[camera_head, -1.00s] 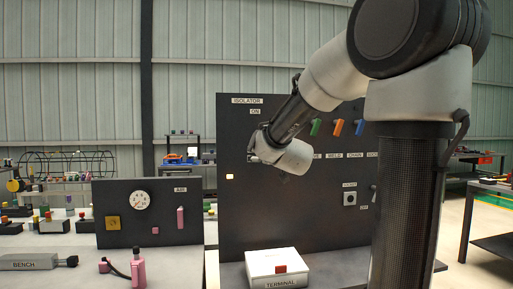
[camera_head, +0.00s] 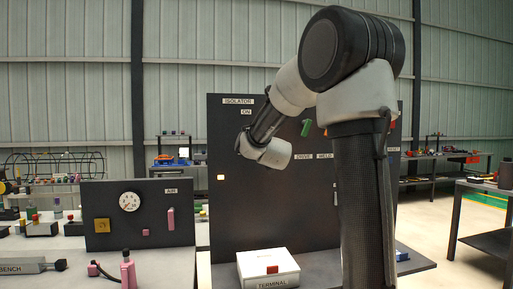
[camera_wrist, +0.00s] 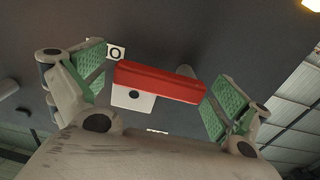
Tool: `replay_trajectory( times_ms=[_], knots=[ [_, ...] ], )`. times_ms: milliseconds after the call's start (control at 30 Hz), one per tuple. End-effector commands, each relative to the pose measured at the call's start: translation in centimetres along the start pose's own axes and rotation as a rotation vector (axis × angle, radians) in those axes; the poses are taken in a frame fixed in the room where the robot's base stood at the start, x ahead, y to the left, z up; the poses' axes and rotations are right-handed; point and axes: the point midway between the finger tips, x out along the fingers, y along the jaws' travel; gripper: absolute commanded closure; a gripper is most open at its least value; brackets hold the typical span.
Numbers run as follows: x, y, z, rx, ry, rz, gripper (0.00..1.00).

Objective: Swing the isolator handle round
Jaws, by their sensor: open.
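The isolator handle (camera_wrist: 160,83) is a red bar, seen close in the wrist view, with a pale plate (camera_wrist: 133,97) with a dark round spot beside it. My gripper (camera_wrist: 157,72) is open, with one green-padded finger beyond each end of the bar. The bar lies between the fingers, and I see no finger touching it. In the head view my wrist (camera_head: 265,150) is in front of the dark panel (camera_head: 232,205), below the ISOLATOR label (camera_head: 238,100) and ON label (camera_head: 247,112). It hides the handle and the fingers there.
A green handle (camera_head: 306,128) is on the same panel, right of my wrist. A lit indicator (camera_head: 221,177) is at the panel's left. A white TERMINAL box (camera_head: 268,268) stands below. A smaller panel (camera_head: 160,205) with a gauge is at left.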

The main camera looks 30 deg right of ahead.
Motion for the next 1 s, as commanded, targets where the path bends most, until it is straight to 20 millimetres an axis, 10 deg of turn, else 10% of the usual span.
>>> replay_trajectory(
  times_ms=[400, 1000],
  knots=[
    [-0.03, -0.02, 0.01, 0.0, 0.0, 0.0, 0.66],
    [-0.03, 0.14, -0.68, -0.225, -0.001, -0.001, 0.66]
  ],
)
